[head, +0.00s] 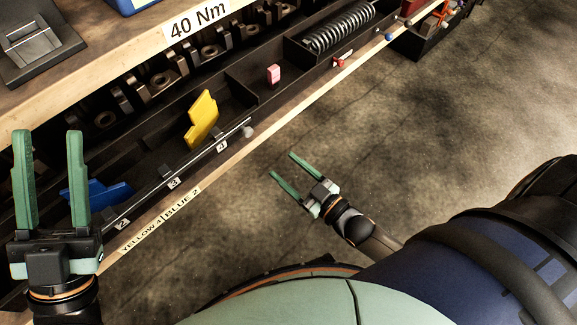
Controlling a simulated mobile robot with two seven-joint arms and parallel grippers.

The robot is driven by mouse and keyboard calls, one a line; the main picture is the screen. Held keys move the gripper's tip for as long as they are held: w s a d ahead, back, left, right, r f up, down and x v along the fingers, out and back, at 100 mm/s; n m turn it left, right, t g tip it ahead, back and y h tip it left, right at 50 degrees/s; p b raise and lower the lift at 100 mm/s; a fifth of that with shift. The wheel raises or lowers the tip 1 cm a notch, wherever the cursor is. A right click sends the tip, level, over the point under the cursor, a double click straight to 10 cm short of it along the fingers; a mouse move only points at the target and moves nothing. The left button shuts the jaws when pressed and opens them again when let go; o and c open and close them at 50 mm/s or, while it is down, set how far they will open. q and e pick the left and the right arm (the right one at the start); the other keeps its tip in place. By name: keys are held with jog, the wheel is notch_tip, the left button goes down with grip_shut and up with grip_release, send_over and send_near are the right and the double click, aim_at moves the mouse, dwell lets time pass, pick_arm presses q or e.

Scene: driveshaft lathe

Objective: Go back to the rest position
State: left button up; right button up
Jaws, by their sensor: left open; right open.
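My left gripper (50,185) is at the left edge of the head view. Its two green fingers point up and are spread apart with nothing between them. It is in front of the dark parts rack, and it partly hides a blue piece (105,196) lying in a rack compartment. My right gripper (281,169) is near the middle of the view, over the bare floor. Its green fingers are apart and empty, pointing up and left, clear of the rack.
The rack edge carries a label strip (160,220) and numbered tabs. Its compartments hold a yellow piece (202,118), a pink piece (273,74) and a black spring (338,27). A wooden shelf with a "40 Nm" label (197,18) is above. Concrete floor (430,120) lies open at right.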

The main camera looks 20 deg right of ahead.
dwell(0.4)
